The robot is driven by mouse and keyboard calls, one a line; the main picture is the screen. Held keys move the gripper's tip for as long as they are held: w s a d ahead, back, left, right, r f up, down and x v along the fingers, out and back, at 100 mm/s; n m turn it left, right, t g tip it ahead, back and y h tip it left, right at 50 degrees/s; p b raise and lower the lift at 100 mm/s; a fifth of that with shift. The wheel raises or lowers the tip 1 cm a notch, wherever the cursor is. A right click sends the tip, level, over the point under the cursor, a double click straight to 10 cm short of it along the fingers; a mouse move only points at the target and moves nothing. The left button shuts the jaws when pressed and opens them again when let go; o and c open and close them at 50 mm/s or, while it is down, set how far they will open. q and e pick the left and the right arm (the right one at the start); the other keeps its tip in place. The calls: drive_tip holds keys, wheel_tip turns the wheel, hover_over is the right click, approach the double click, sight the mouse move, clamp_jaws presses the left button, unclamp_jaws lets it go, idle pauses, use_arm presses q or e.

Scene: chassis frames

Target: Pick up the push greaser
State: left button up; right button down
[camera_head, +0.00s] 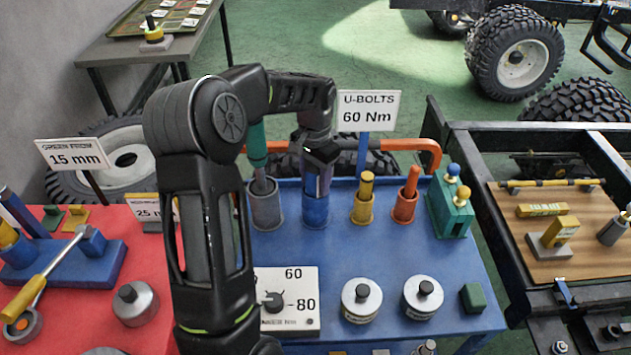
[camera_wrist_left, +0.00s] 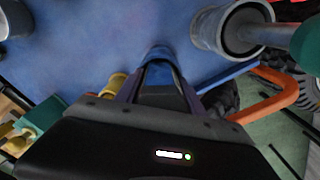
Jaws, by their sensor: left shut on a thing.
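My left gripper (camera_head: 318,178) points down over a blue holder cup (camera_head: 315,211) on the blue table. It is shut on a slim dark and blue tool standing in that cup, which I take to be the push greaser (camera_head: 320,183). The fingers hide most of it. In the left wrist view the fingers (camera_wrist_left: 160,75) close around a dark body (camera_wrist_left: 163,92) with blue beyond it. The tool looks upright and still at the cup; whether its lower end is clear cannot be told. My right gripper is not in view.
A grey cup (camera_head: 265,207) with a green-handled tool stands close left. A yellow cup (camera_head: 362,208) and an orange cup (camera_head: 405,206) stand right, then a green block (camera_head: 449,210). The U-BOLTS sign (camera_head: 367,110) and an orange bar (camera_head: 425,147) are behind.

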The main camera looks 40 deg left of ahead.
use_arm(q)
clamp_jaws()
drive_tip(key=shift+r, duration=0.15)
idle(0.5)
wheel_tip(320, 180, up, 12)
drive_tip(key=shift+w+f+b, duration=0.1)
drive_tip(key=shift+b, duration=0.4)
wheel_tip(320, 180, up, 6)
drive_tip(key=p, duration=0.5)
drive_tip(key=shift+p, duration=0.3)
